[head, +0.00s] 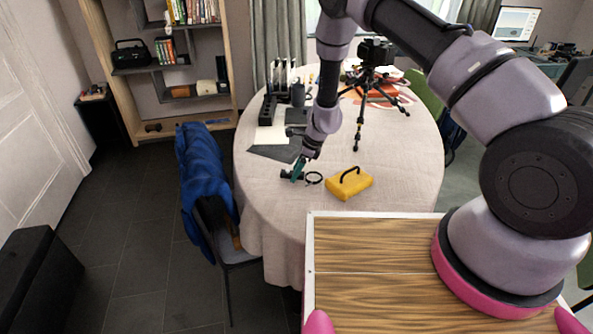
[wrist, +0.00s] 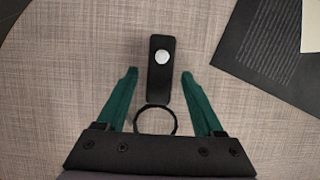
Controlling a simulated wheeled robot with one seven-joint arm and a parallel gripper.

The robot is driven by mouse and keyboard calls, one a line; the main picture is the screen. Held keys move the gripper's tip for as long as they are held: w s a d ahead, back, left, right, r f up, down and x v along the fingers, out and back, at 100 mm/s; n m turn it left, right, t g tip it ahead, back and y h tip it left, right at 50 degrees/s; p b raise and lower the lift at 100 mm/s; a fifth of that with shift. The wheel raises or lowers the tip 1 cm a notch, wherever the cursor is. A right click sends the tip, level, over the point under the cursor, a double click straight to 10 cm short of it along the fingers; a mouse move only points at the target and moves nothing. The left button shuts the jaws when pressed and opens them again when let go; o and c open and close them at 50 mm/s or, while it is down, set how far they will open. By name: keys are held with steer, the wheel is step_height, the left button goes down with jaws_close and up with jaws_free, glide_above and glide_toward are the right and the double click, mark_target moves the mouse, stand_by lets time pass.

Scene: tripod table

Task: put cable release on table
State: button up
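The cable release (wrist: 160,70) is a slim black body with a silver button, and a black cable loop shows at its lower end in the wrist view. It lies on the pale cloth of the table (head: 262,198). In the head view the cable release (head: 314,178) shows mainly as a dark loop near the table's front left. My gripper (wrist: 160,74) is open, with one green finger on each side of the cable release and a gap to both. In the head view my gripper (head: 295,173) is low over the table, and its fingers partly hide the area.
A yellow case (head: 349,184) with a black handle lies just right of the gripper. A dark sheet (head: 275,152) lies behind it. A black tripod (head: 366,90) stands further back. A chair with a blue jacket (head: 205,170) stands left of the table. The front left cloth is clear.

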steer(key=v, duration=1.3)
step_height(320, 180, up, 15)
steer(key=n+t+y, duration=0.1)
steer(key=n, duration=0.2)
glide_above(310, 175)
steer(key=d, duration=0.3)
steer(key=s+d+r+n, duration=0.2)
steer(key=d+r, duration=0.1)
steer(key=r, duration=0.6)
steer(key=s+d+r+n+t, duration=0.2)
steer(key=s+d+r+n, duration=0.1)
steer(key=s+d+r, duration=0.4)
steer(key=s+d+r+n+t, duration=0.1)
steer(key=s+d+r+n, duration=0.2)
steer(key=s+r, duration=0.35)
steer(key=s+d+r+n+t+h, duration=0.2)
steer(key=s+d+r+n+h, duration=0.1)
steer(key=s+d, duration=0.4)
steer(key=s+r+n, duration=0.1)
steer(key=s+r, duration=0.1)
steer(key=s, duration=0.1)
steer(key=shift+s+d+r+t, duration=0.2)
steer(key=shift+r+t, duration=0.2)
